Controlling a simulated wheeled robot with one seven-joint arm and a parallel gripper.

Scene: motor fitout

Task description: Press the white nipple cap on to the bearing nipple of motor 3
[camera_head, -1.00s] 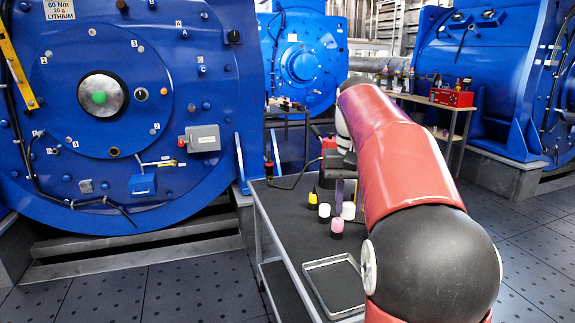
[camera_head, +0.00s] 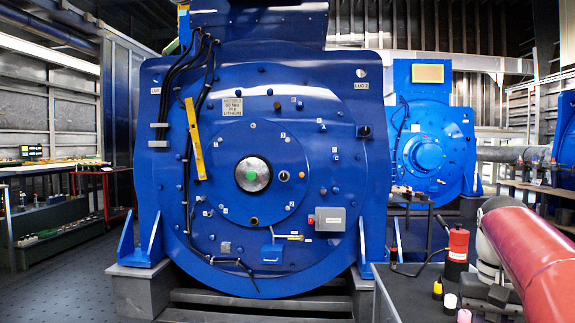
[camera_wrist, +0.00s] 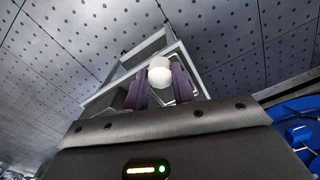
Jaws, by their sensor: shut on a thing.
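In the wrist view my gripper (camera_wrist: 159,88) is shut, its two purple fingers on either side of a small white cap (camera_wrist: 160,72) with a rounded face. In the head view my red arm enters at the lower right and the fingers cannot be made out. A large blue motor (camera_head: 215,140) stands in the middle of the head view, with a green-centred shaft end (camera_head: 252,175) and several small fittings on its face. The held cap is well apart from this motor.
A dark trolley (camera_head: 408,300) at lower right bears a yellow-topped cap (camera_head: 437,288), a white-topped one (camera_head: 450,301), a pink-topped one (camera_head: 464,317) and a red cylinder (camera_head: 458,245). Another blue motor (camera_head: 428,150) stands behind. Open floor (camera_head: 75,275) lies at left.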

